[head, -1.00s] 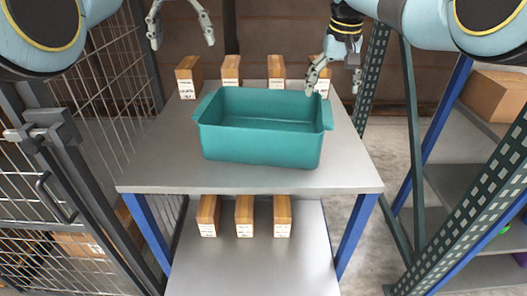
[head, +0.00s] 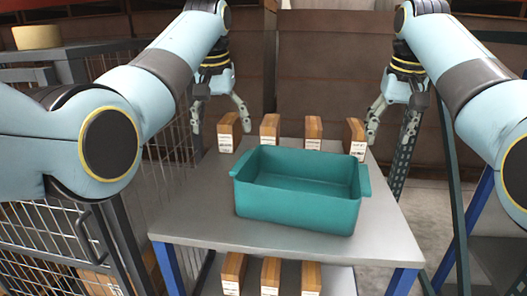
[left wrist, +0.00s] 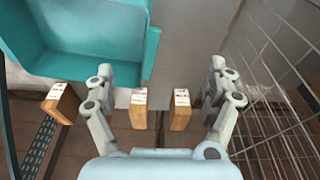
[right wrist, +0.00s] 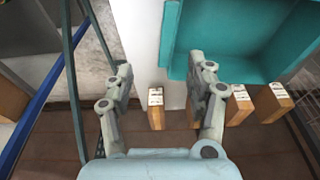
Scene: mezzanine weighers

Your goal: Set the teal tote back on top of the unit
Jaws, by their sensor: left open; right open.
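The teal tote (head: 297,200) is empty and sits upright on the grey top of the unit (head: 225,228), in front of a row of small wooden blocks. It also shows in the left wrist view (left wrist: 85,60) and in the right wrist view (right wrist: 255,68). My left gripper (head: 222,125) is open and empty, above and behind the top's back left, apart from the tote. My right gripper (head: 385,130) is open and empty, above the back right, near the rightmost block and apart from the tote.
Several labelled wooden blocks (head: 270,133) stand along the back edge of the top. More blocks (head: 270,276) stand on the lower shelf. A wire cage (head: 50,222) is close on the left. A green perforated post (head: 405,155) and a blue-legged rack (head: 490,215) are on the right.

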